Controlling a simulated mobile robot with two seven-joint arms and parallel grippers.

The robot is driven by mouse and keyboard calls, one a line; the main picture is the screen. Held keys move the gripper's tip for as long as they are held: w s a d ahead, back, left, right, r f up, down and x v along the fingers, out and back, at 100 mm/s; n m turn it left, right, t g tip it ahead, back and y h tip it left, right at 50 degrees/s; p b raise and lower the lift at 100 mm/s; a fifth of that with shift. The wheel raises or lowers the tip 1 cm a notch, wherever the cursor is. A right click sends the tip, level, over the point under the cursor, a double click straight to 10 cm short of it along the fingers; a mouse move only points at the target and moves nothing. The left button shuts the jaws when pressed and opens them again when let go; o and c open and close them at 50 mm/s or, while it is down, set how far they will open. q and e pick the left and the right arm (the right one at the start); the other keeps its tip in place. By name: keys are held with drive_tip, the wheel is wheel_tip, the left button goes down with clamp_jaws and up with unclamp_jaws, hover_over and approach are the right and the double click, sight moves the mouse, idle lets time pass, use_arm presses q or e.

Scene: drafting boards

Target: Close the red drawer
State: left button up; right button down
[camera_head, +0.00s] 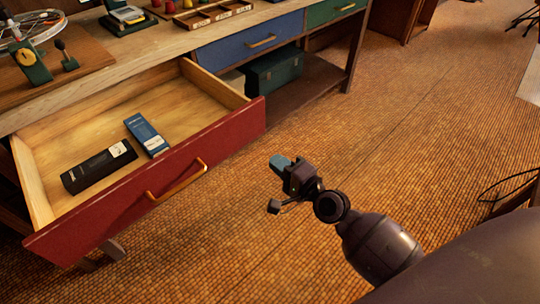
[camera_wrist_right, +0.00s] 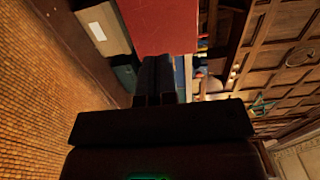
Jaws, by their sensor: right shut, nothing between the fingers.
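The red drawer (camera_head: 150,190) is pulled far out of the wooden bench in the head view. Its front faces me and carries a brass handle (camera_head: 177,181). A black box (camera_head: 98,165) and a blue box (camera_head: 147,134) lie inside it. My right gripper (camera_head: 279,162) is shut and empty, to the right of the drawer front and apart from it. In the right wrist view a red panel (camera_wrist_right: 162,25) shows just beyond the shut fingers (camera_wrist_right: 158,80). My left gripper is not in view.
A blue drawer (camera_head: 250,42) and a green drawer (camera_head: 335,9) sit shut in the bench. A green case (camera_head: 273,73) stands on the low shelf. A tray (camera_head: 213,14) and a wheel (camera_head: 30,28) are on the bench top. The carpet (camera_head: 420,130) in front is largely clear.

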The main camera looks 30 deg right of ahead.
sight(238, 132)
drive_tip(key=x, duration=1.1)
drive_tip(key=shift+w+a+f, duration=0.1)
drive_tip(key=shift+w+a, duration=0.05)
drive_tip(key=shift+w, duration=0.15)
drive_tip(key=shift+w+a, duration=0.15)
drive_tip(key=shift+w, duration=0.3)
drive_tip(key=shift+b, duration=0.3)
